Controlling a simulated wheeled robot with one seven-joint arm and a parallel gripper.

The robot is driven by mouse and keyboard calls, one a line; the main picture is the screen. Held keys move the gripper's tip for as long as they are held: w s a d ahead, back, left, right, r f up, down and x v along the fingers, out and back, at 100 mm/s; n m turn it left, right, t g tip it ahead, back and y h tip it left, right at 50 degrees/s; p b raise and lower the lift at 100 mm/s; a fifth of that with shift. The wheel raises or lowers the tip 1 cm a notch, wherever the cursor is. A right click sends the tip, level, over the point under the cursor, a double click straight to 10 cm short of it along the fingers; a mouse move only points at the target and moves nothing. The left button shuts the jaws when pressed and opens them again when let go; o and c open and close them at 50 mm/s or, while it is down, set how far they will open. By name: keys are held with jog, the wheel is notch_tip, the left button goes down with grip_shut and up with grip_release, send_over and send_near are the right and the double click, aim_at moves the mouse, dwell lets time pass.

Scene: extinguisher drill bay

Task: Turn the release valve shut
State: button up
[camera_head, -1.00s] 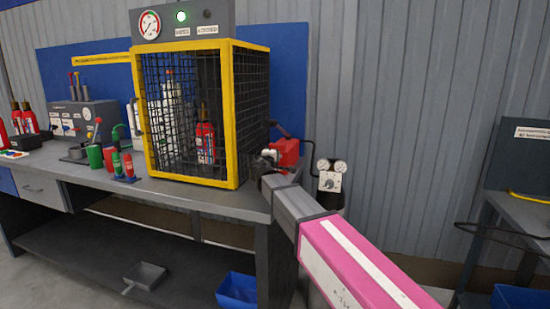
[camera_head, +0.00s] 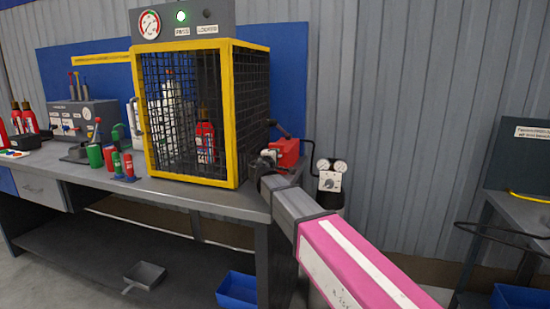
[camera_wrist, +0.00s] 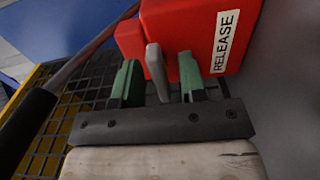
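The red release valve body (camera_head: 287,150) sits at the right end of the bench, beside the cage. It fills the top of the wrist view (camera_wrist: 205,30) and carries a white RELEASE label. A flat light-grey lever (camera_wrist: 156,70) sticks out from its face toward my gripper. My gripper (camera_wrist: 157,82) is open, with one green fingertip on each side of the lever. Gaps show between the lever and both fingertips. In the head view my gripper (camera_head: 268,158) is at the valve's left front, small and partly hidden by my wrist.
The yellow-framed mesh cage (camera_head: 231,115) stands just left of the valve. A long black-gripped handle (camera_wrist: 25,125) crosses the left of the wrist view, close to my gripper. A unit with two gauges (camera_head: 330,178) is on the right. Red and green cylinders (camera_head: 123,165) stand left on the bench.

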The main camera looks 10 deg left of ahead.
jog(key=s, duration=1)
jog(key=shift+a, duration=0.35)
